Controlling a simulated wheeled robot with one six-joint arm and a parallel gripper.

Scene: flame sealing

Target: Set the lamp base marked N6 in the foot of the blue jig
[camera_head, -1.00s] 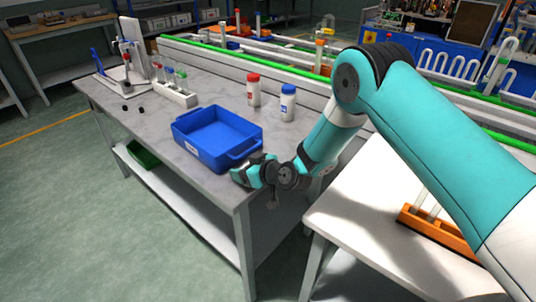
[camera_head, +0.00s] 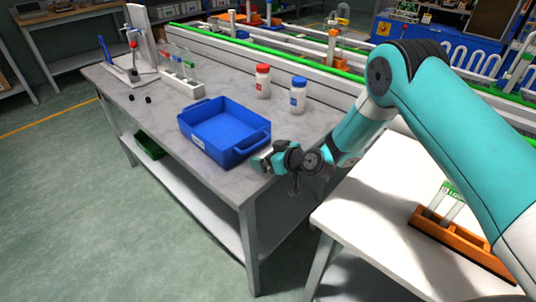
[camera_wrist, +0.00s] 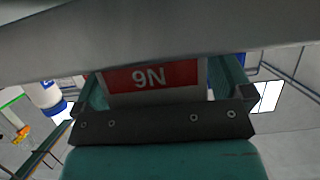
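My gripper (camera_wrist: 160,92) is shut on the lamp base (camera_wrist: 152,76), a pale block with a red label. The label reads N6, upside down in the wrist view. A wide grey surface hides the upper part of that view. In the head view my gripper (camera_head: 266,160) is beside the near right corner of the blue tray, at the grey table's (camera_head: 160,112) front edge. The lamp base is hard to make out there. A slim blue upright (camera_head: 104,50), perhaps the blue jig, stands at the table's far left end. Its foot is too small to make out.
The blue tray (camera_head: 190,138) stands on the table. Behind it are a red-capped bottle (camera_head: 263,82) and a blue-capped bottle (camera_head: 298,96). A white tube rack (camera_head: 183,87) and two small black pieces (camera_head: 140,99) lie toward the far left. A white table (camera_head: 365,205) holds an orange rack (camera_head: 462,243).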

